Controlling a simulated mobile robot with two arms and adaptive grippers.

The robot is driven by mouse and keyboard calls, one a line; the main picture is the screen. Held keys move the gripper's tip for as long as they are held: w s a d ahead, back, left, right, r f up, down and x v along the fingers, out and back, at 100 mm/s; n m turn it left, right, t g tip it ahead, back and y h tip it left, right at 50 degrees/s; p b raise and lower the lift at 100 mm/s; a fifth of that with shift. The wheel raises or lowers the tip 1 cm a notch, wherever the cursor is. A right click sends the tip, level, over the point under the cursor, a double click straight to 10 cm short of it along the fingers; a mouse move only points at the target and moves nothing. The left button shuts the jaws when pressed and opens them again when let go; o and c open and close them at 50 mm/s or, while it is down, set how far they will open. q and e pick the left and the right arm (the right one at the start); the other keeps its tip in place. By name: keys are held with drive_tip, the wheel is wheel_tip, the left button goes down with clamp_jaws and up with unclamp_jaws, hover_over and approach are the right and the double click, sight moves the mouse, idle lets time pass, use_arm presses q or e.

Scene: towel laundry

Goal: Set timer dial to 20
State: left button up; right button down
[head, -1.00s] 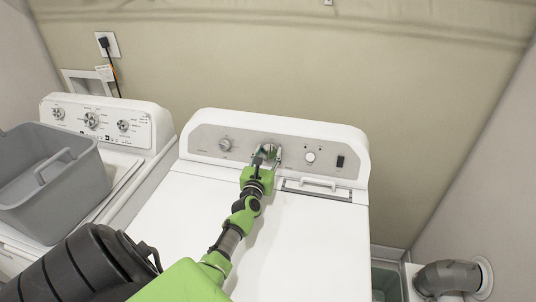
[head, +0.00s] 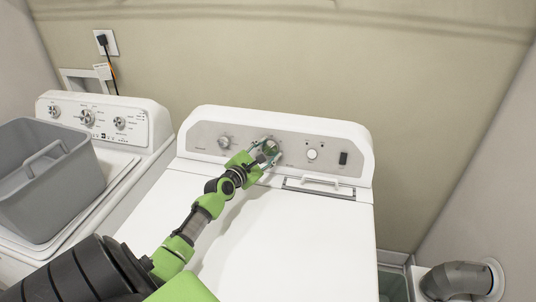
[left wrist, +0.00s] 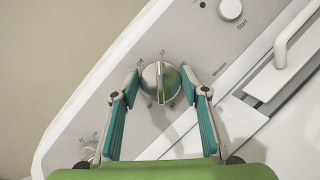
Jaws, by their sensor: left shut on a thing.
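The timer dial (head: 271,147) is a round silver knob in the middle of the grey control panel on the right white machine. It shows closely in the left wrist view (left wrist: 160,82), its raised grip bar running roughly up and down in the picture. My right gripper is not in view.
On the same panel are another knob (head: 224,142), a start button (head: 312,154) and a dark switch (head: 343,158). A grey basket (head: 40,170) stands on the left machine. The right machine's top is clear.

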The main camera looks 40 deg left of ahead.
use_arm(q)
drive_tip(key=m+h, duration=0.1)
drive_tip(key=m, duration=0.2)
drive_tip(key=shift+g, duration=0.4)
drive_tip(key=m+h, duration=0.1)
drive_tip(key=m, duration=0.2)
drive_tip(key=shift+r+g, duration=0.1)
drive_tip(key=shift+g, duration=0.2)
drive_tip(key=m+g+h+p, duration=0.1)
drive_tip(key=m+p, duration=0.1)
drive_tip(key=m, duration=0.2)
drive_tip(key=shift+g, duration=0.3)
drive_tip(key=shift+m+g+p, duration=0.4)
drive_tip(key=shift+m+p, duration=0.05)
drive_tip(key=shift+m, duration=0.35)
drive_tip(key=o, duration=1.1)
drive_tip(key=v, duration=1.1)
drive_tip(key=shift+s+a+r, duration=0.15)
drive_tip(key=shift+s+a, duration=0.05)
drive_tip(key=shift+s, duration=0.2)
